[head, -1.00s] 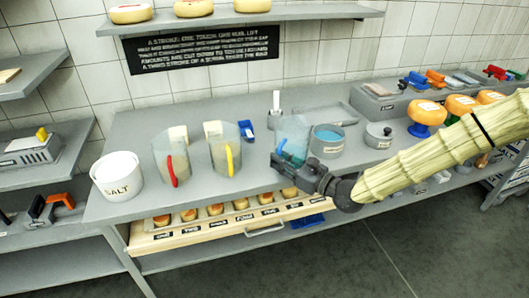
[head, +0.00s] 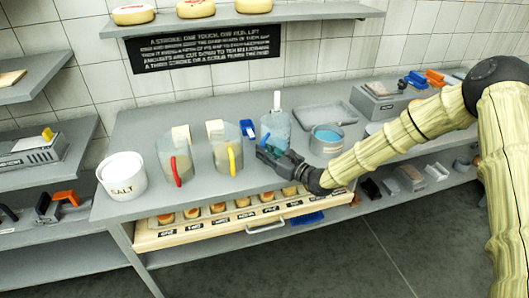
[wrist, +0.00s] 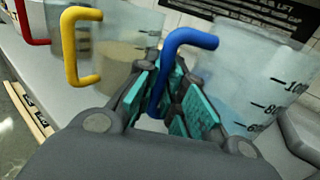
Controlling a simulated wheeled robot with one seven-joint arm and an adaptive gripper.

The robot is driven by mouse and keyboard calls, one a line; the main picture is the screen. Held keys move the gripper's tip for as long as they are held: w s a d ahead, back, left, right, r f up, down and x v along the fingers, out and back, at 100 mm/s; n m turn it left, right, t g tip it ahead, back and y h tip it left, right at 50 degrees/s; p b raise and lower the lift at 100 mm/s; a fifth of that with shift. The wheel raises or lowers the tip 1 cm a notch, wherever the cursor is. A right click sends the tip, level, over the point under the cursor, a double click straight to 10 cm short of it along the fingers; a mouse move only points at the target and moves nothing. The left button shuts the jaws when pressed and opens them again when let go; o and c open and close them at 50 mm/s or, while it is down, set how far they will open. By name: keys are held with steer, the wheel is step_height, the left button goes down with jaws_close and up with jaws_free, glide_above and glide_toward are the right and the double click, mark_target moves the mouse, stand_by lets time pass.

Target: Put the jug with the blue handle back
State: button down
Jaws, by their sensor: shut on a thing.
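The clear jug with the blue handle (head: 280,128) is over the back-middle of the grey bench, right of the yellow-handled jug. It fills the right of the wrist view (wrist: 245,80), with dark measuring marks. My gripper (head: 268,153) is shut on its blue handle, which runs between the teal finger pads in the wrist view (wrist: 182,50). The jug looks about upright; I cannot tell whether its base touches the bench. The yellow-handled jug (head: 224,152) and red-handled jug (head: 174,155) stand in a row to its left.
A white salt tub (head: 122,175) stands at the bench's left end. A pot of blue liquid (head: 327,140) is close right of the held jug, with a grey tray (head: 318,115) behind. A small blue object (head: 246,129) lies between the yellow-handled and held jugs. A shelf (head: 240,22) hangs above.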

steer(key=shift+f, duration=0.5)
steer(key=shift+f, duration=0.2)
steer(key=c, duration=1.5)
jaws_free()
steer(key=shift+d, duration=0.1)
steer(key=shift+r, duration=0.1)
steer(key=b+v, duration=0.3)
steer(key=v, duration=0.9)
steer(key=shift+s, duration=0.15)
